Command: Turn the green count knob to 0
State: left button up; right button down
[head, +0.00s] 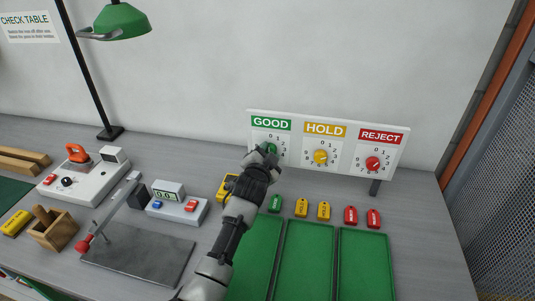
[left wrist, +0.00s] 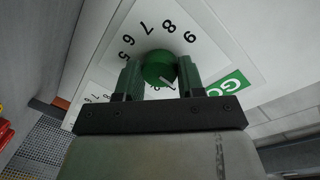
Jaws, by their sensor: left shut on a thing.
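The green count knob (head: 271,148) sits on the GOOD dial (head: 271,124) at the left of the white panel, partly hidden by my gripper. My left gripper (head: 264,155) reaches up to it from below. In the left wrist view, the green knob (left wrist: 157,66) is between the two fingers of my left gripper (left wrist: 160,76), which is shut on it. The white pointer mark slants to the lower right there. Numbers 5 to 9 show beyond the knob; the number at the pointer is hidden. My right gripper is in neither view.
The yellow HOLD knob (head: 320,157) and red REJECT knob (head: 372,163) are close to the right on the same panel. Several coloured tags and green trays (head: 303,260) lie below. A counter box (head: 178,205) and metal plate (head: 138,255) stand to the left.

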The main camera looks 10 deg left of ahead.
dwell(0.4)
pick_arm(q)
jog(key=o, duration=0.9)
jog(key=s, duration=0.3)
jog(key=s+b, duration=0.1)
jog(key=s, duration=0.6)
jog(key=shift+s+a+r, duration=0.2)
jog(key=shift+s+r, duration=0.2)
